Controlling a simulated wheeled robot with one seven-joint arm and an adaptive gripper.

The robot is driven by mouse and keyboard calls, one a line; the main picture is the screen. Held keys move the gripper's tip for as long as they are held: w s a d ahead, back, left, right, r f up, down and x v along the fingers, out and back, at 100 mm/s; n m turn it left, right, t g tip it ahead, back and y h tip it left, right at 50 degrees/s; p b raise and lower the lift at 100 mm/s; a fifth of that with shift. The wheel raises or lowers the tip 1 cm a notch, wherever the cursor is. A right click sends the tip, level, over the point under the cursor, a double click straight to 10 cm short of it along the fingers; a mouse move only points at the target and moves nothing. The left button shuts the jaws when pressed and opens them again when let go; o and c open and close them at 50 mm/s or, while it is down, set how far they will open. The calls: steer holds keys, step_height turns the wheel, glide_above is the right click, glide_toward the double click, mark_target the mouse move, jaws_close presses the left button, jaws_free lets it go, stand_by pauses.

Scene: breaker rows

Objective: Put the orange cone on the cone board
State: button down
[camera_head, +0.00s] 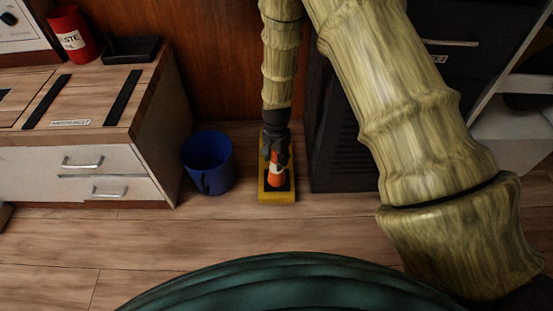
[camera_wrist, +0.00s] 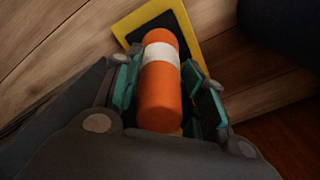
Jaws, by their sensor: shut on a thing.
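The orange cone (camera_head: 276,163) has a white band and stands about upright at the yellow-edged cone board (camera_head: 277,198) on the floor. My gripper (camera_head: 275,152) is above the board, with its fingers around the cone's upper part. The wrist view shows the cone (camera_wrist: 161,90) between the two teal-padded fingers of my gripper (camera_wrist: 165,92). The board's yellow edge (camera_wrist: 148,14) shows beyond the cone there. The cone's base is hard to make out, and I cannot tell whether it touches the board.
A blue bin (camera_head: 208,163) stands on the floor just left of the board. A white drawer cabinet (camera_head: 95,165) with a wooden top is farther left. A dark slatted cabinet (camera_head: 345,150) stands close on the right. The floor in front of the board is clear.

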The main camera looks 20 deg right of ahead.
steer(key=shift+f, duration=0.1)
steer(key=c, duration=0.9)
jaws_free()
steer(key=shift+o, duration=0.2)
step_height(320, 180, up, 12)
steer(key=p, duration=0.6)
steer(key=shift+p, duration=0.35)
steer(key=shift+s, duration=0.1)
